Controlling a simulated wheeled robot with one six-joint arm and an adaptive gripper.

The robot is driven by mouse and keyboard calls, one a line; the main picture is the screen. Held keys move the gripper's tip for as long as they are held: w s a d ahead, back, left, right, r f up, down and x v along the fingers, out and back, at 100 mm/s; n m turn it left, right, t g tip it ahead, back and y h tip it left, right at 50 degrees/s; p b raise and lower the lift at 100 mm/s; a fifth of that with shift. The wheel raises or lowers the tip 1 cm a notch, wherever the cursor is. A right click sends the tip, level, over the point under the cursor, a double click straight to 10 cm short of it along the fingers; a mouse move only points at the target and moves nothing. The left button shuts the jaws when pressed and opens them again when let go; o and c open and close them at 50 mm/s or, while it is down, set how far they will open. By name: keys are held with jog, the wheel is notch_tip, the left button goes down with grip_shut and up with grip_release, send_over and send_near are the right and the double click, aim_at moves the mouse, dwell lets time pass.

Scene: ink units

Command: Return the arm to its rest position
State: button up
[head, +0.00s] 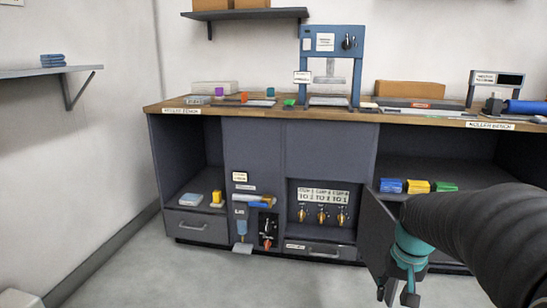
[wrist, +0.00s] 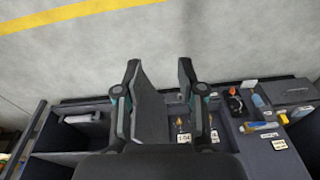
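My gripper (head: 400,293) hangs at the lower right of the head view, at the end of my dark arm with a teal wrist. It points down in front of the bench. In the wrist view my gripper (wrist: 158,68) has its two fingers well apart, with grey floor showing between the tips. I see nothing held. An open grey cabinet door (head: 375,235) stands just left of my gripper in the head view. A dark panel lies between the fingers in the wrist view; I cannot tell whether it touches them.
The wooden-topped bench (head: 222,111) runs along the wall with a blue press (head: 306,72) on it. Blue, yellow (head: 418,186) and green blocks sit in the right compartment. Three yellow-handled valves (head: 322,215) sit in the middle recess. Floor (head: 200,275) at the front left is clear.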

jog(key=s+a+r+n+t+p, duration=0.1)
jog(key=s+a+r, duration=0.3)
jog(key=s, duration=0.4)
jog(key=s+a+r+n+t+p, duration=0.1)
jog(key=s+a+r+n+t, duration=0.1)
jog(key=s+a+r, duration=0.2)
jog(key=s+a, duration=0.2)
jog(key=s, duration=0.1)
jog(key=shift+s+a+t+p, duration=0.25)
jog(key=shift+s+t+p, duration=0.05)
jog(key=shift+s+t, duration=0.1)
jog(key=shift+d+r, duration=0.1)
